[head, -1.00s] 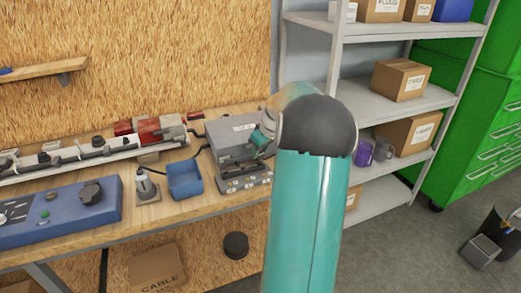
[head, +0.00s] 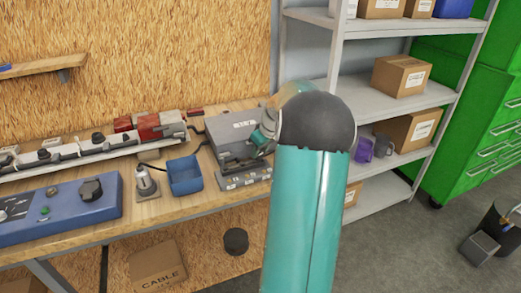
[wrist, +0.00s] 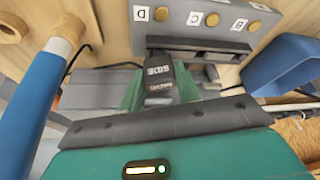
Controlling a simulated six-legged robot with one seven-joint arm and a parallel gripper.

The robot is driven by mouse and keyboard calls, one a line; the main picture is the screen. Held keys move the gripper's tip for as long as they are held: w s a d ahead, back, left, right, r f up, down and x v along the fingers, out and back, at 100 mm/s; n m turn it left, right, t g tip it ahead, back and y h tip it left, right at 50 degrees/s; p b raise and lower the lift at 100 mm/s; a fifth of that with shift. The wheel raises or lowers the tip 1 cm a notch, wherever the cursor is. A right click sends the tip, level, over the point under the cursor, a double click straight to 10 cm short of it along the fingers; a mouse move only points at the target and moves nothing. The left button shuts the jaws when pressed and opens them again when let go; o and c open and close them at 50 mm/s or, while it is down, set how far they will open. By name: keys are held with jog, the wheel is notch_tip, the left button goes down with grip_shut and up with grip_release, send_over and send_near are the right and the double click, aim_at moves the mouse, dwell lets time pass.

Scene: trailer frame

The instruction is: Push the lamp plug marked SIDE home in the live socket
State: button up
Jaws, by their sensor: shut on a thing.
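In the wrist view, the dark lamp plug (wrist: 158,73) marked SIDE lies between the green fingers of my gripper (wrist: 158,98). The gripper is shut on it. The plug's far end reaches the lower edge of the grey socket panel (wrist: 185,22), below the labels D and C. Whether it is fully seated cannot be told, as the joint is hidden. The panel carries brass knobs and the letters D, C and B. In the head view, my gripper (head: 263,138) is at the right side of the grey box (head: 233,132) on the bench; my arm hides part of it.
Shelves (head: 405,105) stand on the right.

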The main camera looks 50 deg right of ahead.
jog(key=shift+f, duration=0.45)
jog(key=o, duration=1.2)
jog(key=shift+r, duration=0.1)
jog(key=shift+r, duration=3.4)
